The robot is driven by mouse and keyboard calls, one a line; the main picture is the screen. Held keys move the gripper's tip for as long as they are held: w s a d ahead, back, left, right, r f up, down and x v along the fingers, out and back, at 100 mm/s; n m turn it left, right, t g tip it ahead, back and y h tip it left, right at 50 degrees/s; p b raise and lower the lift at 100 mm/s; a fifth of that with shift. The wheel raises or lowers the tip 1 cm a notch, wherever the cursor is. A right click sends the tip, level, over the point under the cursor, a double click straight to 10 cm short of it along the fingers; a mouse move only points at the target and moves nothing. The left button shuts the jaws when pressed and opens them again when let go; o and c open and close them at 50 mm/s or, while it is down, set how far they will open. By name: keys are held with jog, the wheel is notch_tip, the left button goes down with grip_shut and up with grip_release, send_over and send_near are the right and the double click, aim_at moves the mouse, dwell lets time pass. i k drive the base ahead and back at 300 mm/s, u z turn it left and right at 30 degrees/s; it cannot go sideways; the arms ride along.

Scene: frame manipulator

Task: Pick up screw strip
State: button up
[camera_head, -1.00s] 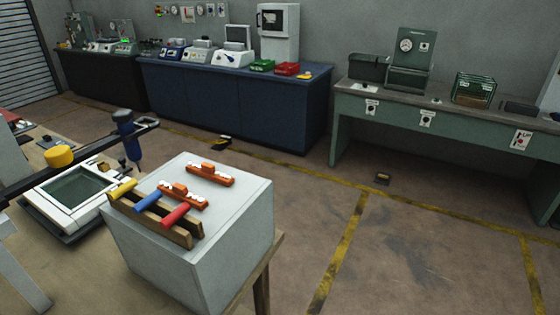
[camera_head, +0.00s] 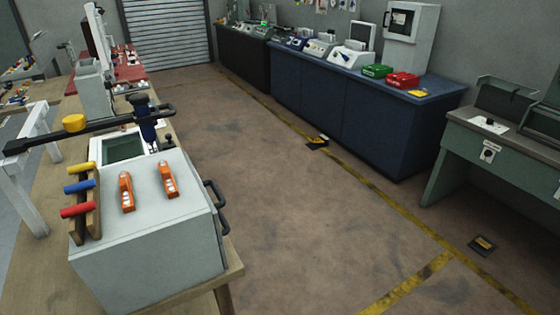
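Two orange screw strips with small pale pieces along them lie on top of a light grey box. The left strip (camera_head: 126,192) and the right strip (camera_head: 168,180) lie apart, roughly side by side. The grey box (camera_head: 150,255) stands on the near end of a wooden bench, with black handles on its right side. A wooden rack (camera_head: 92,213) with yellow, blue and red handles sits at the left edge of the box top. My gripper is not in view.
A dark bar (camera_head: 35,141) with a yellow knob and an upright blue tool (camera_head: 147,120) stands behind the box, over a white-framed tray (camera_head: 96,147). Open floor (camera_head: 300,220) lies right of the bench. A blue cabinet (camera_head: 345,115) and a green bench (camera_head: 500,160) stand beyond.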

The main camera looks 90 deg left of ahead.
aim_at(128, 204)
jog(key=u, duration=0.05)
jog(key=i, duration=0.3)
jog(key=u, duration=1.05)
jog(key=k, duration=0.15)
jog(key=u, duration=3.2)
jog(key=i, duration=0.9)
jog(key=u, duration=0.2)
jog(key=k, duration=0.8)
jog(key=z, duration=0.25)
jog(key=i, duration=0.4)
jog(key=u, duration=0.05)
